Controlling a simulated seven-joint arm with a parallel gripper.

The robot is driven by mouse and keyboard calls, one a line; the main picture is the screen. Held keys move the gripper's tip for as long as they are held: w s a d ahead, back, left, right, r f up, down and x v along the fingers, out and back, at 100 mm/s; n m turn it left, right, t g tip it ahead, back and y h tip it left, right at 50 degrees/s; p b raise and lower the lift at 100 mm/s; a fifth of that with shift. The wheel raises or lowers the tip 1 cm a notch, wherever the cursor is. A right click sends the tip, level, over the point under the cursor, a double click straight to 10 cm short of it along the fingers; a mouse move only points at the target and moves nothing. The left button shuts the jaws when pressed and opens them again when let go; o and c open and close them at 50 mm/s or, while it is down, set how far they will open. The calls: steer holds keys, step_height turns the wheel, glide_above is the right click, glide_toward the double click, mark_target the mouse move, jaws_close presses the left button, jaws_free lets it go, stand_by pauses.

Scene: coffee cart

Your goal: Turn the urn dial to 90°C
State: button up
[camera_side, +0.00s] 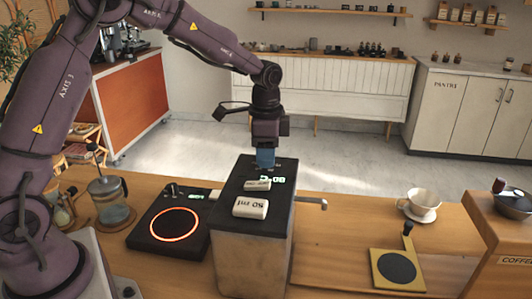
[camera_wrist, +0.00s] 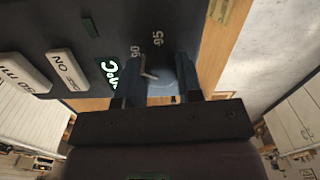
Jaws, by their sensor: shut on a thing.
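The urn (camera_side: 249,268) is a grey metal box with a black top, in the middle of the side view. My gripper (camera_side: 265,160) points down at the far end of its top. In the wrist view my gripper (camera_wrist: 161,85) is shut on the grey urn dial (camera_wrist: 163,76), one finger on each side. Marks 90 and 95 show beside the dial. A pale pointer line on the dial leans towards the 90 mark. The green display (camera_wrist: 110,70) shows °C in the wrist view, its number partly hidden; in the side view its digits are too small to read surely.
Two white buttons sit on the urn top, a 50 ml one (camera_side: 250,207) and a smaller one (camera_side: 257,184). A hot plate with a glowing ring (camera_side: 165,244) stands left, near a glass press (camera_side: 110,200).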

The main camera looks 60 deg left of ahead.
steer(key=shift+r+m, duration=0.1)
steer(key=shift+m, duration=0.2)
stand_by(0.4)
steer(key=o, duration=0.9)
step_height(320, 180, up, 13)
steer(key=shift+f, duration=0.1)
